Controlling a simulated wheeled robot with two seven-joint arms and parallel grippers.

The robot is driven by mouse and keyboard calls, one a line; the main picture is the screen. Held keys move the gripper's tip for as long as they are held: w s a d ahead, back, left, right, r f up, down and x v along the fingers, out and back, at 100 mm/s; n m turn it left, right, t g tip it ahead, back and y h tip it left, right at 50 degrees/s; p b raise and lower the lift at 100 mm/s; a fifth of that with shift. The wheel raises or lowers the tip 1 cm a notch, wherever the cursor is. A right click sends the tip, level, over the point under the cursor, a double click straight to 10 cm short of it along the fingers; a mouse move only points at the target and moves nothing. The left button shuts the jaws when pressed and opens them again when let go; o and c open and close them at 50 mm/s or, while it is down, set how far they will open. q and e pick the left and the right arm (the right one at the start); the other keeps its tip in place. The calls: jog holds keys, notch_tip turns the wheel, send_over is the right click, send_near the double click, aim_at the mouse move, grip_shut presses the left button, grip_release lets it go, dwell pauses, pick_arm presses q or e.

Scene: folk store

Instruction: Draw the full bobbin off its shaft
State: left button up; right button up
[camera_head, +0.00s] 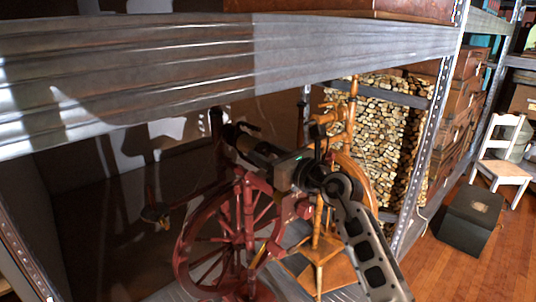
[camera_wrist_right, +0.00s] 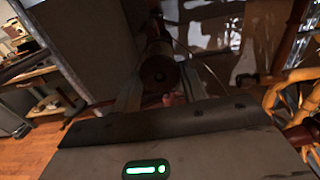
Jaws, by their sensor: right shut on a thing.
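The dark red spinning wheel (camera_head: 247,222) stands on the shelf in the head view, under the upper shelf beam. My right gripper (camera_head: 243,143) reaches in from the right to the top of this wheel. In the right wrist view the bobbin (camera_wrist_right: 158,70) shows as a dark brown cylinder, its round end facing the camera. It sits between the two fingers of my right gripper (camera_wrist_right: 160,92), which is shut on it. In the head view the gripper mostly hides the bobbin. I cannot tell how far along its shaft it sits. My left gripper is not in view.
A weathered grey beam (camera_head: 300,52) runs across above my right arm. An orange-brown spinning wheel (camera_head: 325,262) stands close on the right. A metal post (camera_head: 432,130) and stacked firewood (camera_head: 405,120) lie beyond. A white chair (camera_head: 503,155) and dark box (camera_head: 470,217) stand on open floor.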

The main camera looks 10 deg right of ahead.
dwell(0.3)
jog(key=shift+p+v, duration=0.7)
jog(key=shift+v, duration=0.6)
jog(key=shift+p+v, duration=0.45)
jog(key=shift+v, duration=0.75)
jog(key=p+v, duration=0.1)
jog(key=v, duration=0.6)
jog(key=shift+s+d, duration=0.2)
jog(key=shift+s, duration=0.05)
